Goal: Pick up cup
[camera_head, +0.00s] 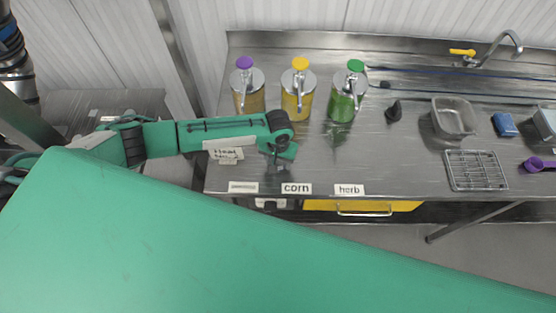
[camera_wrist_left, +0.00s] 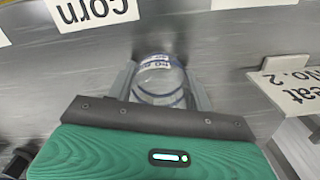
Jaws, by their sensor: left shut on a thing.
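A clear cup (camera_wrist_left: 158,82) with blue and white markings shows in the left wrist view, between the two grey fingers of my left gripper (camera_wrist_left: 161,85). The fingers are shut on its sides. The steel counter lies behind it; I cannot tell whether the cup touches it. In the head view my left gripper (camera_head: 278,156) is over the front left of the steel counter (camera_head: 310,155), behind the corn label. The cup cannot be made out there. My right gripper is not in view.
Pump dispensers with purple (camera_head: 248,90), yellow (camera_head: 298,95) and green (camera_head: 343,98) tops stand behind my left gripper. A small sign (camera_head: 225,154) stands beside it. The corn label (camera_head: 296,188) and herb label (camera_head: 349,189) line the front edge. A wire rack (camera_head: 476,170) lies right.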

